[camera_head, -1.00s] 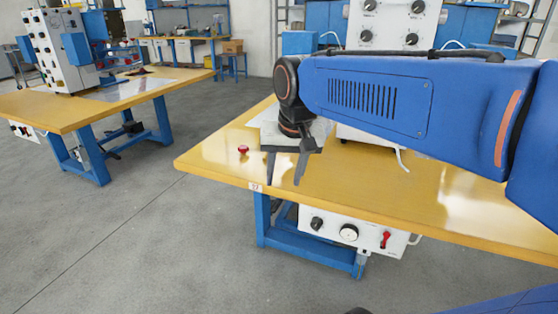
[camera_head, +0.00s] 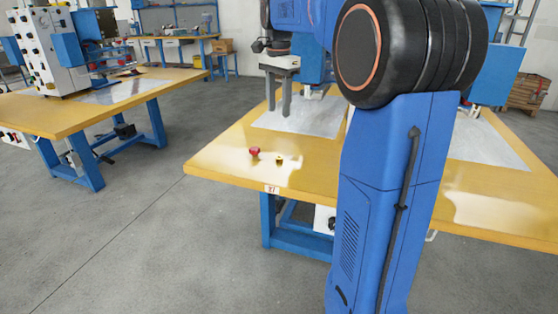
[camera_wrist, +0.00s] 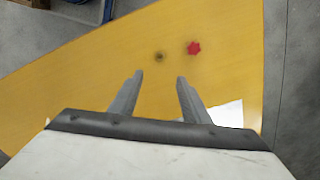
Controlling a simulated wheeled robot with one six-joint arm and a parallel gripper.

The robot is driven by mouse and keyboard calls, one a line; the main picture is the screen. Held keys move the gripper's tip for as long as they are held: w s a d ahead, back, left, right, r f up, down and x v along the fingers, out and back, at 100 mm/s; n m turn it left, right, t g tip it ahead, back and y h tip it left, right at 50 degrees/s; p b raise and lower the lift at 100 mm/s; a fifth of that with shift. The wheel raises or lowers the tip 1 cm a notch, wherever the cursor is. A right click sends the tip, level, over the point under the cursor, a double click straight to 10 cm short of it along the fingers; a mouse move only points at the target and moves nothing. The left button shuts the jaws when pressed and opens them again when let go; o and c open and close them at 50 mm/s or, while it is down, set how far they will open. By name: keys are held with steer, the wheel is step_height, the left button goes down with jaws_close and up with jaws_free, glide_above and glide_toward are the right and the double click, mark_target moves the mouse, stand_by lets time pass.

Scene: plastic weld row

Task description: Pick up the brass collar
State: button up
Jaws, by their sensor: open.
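The brass collar (camera_head: 279,160) is a small brass-coloured ring on the yellow table (camera_head: 225,165), near its front left edge. It also shows in the wrist view as a small dark-centred ring (camera_wrist: 159,57), ahead of the fingertips and between their lines. My gripper (camera_head: 279,112) is open and empty, above the table and farther back than the collar. In the wrist view its two fingers (camera_wrist: 159,77) stand wide apart, with bare table between them.
A red knob (camera_head: 254,152) sits just left of the collar; in the wrist view it is a red star shape (camera_wrist: 193,48). A white sheet (camera_head: 318,118) lies on the table behind. Another yellow table (camera_head: 45,115) stands at left, with grey floor between.

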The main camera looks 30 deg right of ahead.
glide_above(278, 162)
steer(key=f, duration=1.1)
steer(key=shift+w+d+f, duration=0.25)
steer(key=shift+w+d, duration=0.15)
steer(key=shift+a+f, duration=0.15)
steer(key=shift+f, duration=2.65)
jaws_close()
